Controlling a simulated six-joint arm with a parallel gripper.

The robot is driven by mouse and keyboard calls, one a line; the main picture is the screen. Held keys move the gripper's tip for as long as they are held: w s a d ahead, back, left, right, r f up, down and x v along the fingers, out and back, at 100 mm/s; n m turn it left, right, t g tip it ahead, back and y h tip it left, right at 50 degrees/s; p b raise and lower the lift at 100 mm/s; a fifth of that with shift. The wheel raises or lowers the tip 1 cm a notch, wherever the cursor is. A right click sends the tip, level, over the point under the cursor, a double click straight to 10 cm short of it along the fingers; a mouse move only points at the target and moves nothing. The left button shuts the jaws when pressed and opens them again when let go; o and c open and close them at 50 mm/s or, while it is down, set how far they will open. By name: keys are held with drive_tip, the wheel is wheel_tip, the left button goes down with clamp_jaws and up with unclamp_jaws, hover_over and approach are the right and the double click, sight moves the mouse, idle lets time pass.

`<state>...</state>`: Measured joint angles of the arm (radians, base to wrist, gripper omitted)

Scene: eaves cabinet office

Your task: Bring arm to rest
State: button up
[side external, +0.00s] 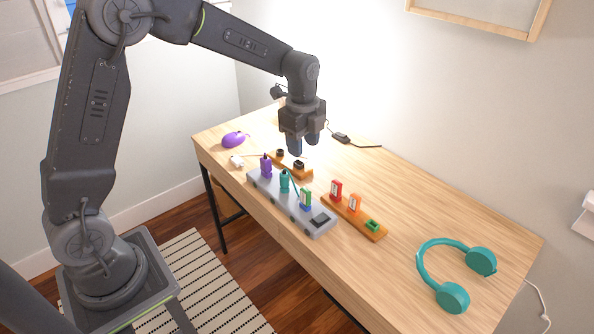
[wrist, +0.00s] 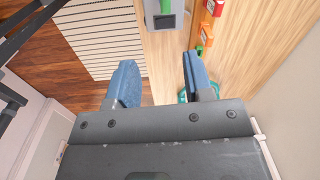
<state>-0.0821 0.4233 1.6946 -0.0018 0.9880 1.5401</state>
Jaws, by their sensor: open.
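My gripper (side external: 304,146) hangs with its blue fingers pointing down above the far left part of the desk, over or near the rear wooden holder. In the wrist view my gripper (wrist: 158,78) is open, with a clear gap and nothing between the fingers. A grey strip (side external: 262,194) with purple, teal and green upright pieces stands in front of it. Its end also shows at the top of the wrist view (wrist: 152,8). The exact height of the fingertips above the desk is hard to tell.
An orange-brown holder (side external: 340,213) carries red, orange and green pieces. The rear wooden holder (side external: 303,172) carries black pieces. A purple mouse (side external: 233,140), white plug (side external: 237,160), black adapter (side external: 341,138) and teal headphones (side external: 452,298) lie on the desk (side external: 430,210). Its right middle is clear.

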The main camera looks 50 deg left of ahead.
drive_tip(key=s+d+r+n+t, duration=0.25)
drive_tip(key=s+r+n, duration=0.55)
drive_tip(key=s+r, duration=0.4)
drive_tip(key=s+d+f+n+t, duration=0.1)
drive_tip(key=s+n+t, duration=0.1)
drive_tip(key=s+n, duration=0.6)
drive_tip(key=s, duration=0.5)
drive_tip(key=shift+f+n+t, duration=0.2)
drive_tip(key=shift+n+t, duration=0.1)
drive_tip(key=shift+t, duration=0.05)
